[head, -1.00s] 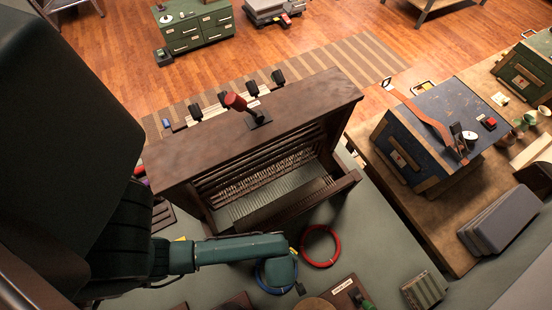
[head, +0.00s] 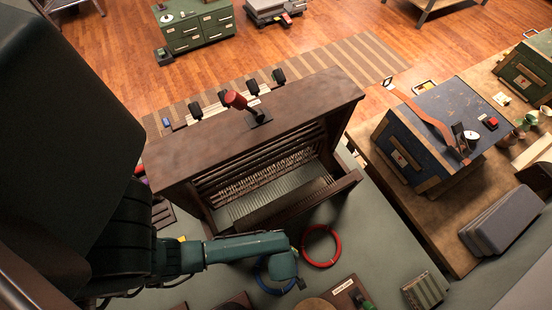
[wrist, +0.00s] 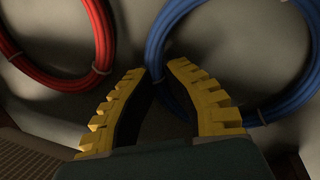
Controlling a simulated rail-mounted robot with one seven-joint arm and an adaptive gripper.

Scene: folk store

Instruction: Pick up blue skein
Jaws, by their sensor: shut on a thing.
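The blue skein (wrist: 290,105) is a ring of blue strands with a pale tie, at the upper right of the wrist view. In the head view the blue skein (head: 262,280) shows beside and below the end of my arm, which hides part of it. My gripper (wrist: 158,70) has two yellow toothed fingers, shut on the left side of the blue ring. The strand passes between the fingers and is partly hidden behind the right finger. In the head view the fingers are hidden under the wrist.
A red skein (wrist: 104,35) lies close to the left; it also shows in the head view (head: 339,256). A brown wooden loom-like frame (head: 255,125) with a red handle stands behind my arm. A table with a blue-topped chest (head: 440,120) stands to the right.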

